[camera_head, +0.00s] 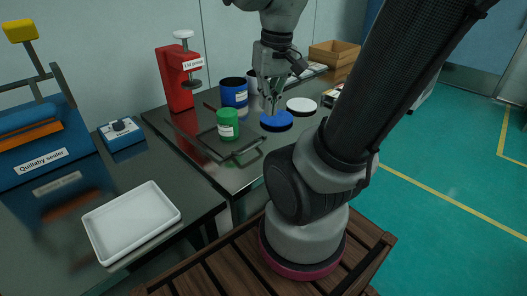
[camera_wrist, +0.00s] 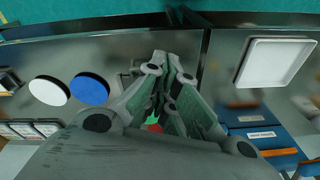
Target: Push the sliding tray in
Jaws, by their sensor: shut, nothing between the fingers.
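The sliding tray (camera_head: 207,138) is a dark metal plate with a raised bar handle (camera_head: 246,152) at its front. It sits at the foot of the red lid press (camera_head: 176,80) and sticks out toward the table's front edge. A green jar (camera_head: 228,124) stands upright on it. My gripper (camera_head: 272,112) is shut and empty, pointing down over the blue disc, to the right of the jar and apart from the handle. In the wrist view my fingers hide most of the tray, and only a sliver of the green jar (camera_wrist: 152,120) shows.
A blue disc (camera_head: 277,121) and a white disc (camera_head: 301,105) lie right of the tray. A blue container (camera_head: 233,92) stands behind the jar. At left are a white tray (camera_head: 131,222), a blue control box (camera_head: 121,134) and the Quillaby sealer (camera_head: 40,140).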

